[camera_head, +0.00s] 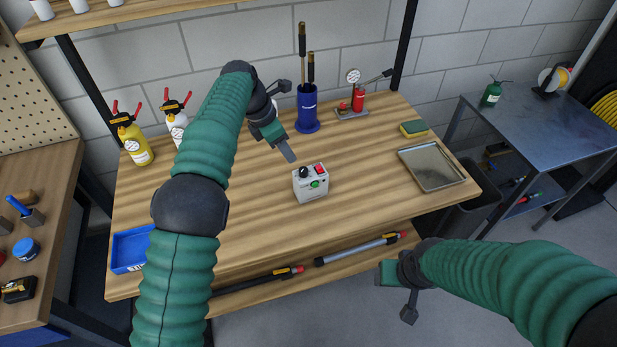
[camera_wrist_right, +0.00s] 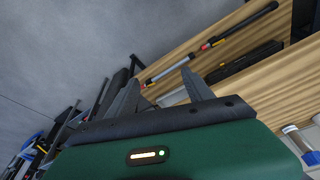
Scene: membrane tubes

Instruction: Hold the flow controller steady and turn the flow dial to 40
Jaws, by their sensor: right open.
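The flow controller (camera_head: 311,190) is a small white box standing on the wooden workbench near its middle. Its top has a black flow dial (camera_head: 304,172) on the left and a red button on the right; a green button is on its front. The dial's reading is too small to tell. My left gripper (camera_head: 289,155) is just behind and left of the box, pointing down toward it and apart from it; its finger gap is not clear. My right gripper (camera_head: 388,272) is off the bench's front edge, low and right. The right wrist view shows its two fingers (camera_wrist_right: 160,90) spread and empty.
A blue holder (camera_head: 307,112) with tools and a red pump gauge stand behind the controller. A metal tray (camera_head: 431,167) lies right, a blue bin (camera_head: 129,250) left. Spray bottles stand at the back left. Membrane tubes (camera_head: 355,250) lie on the lower shelf. Bench around the controller is clear.

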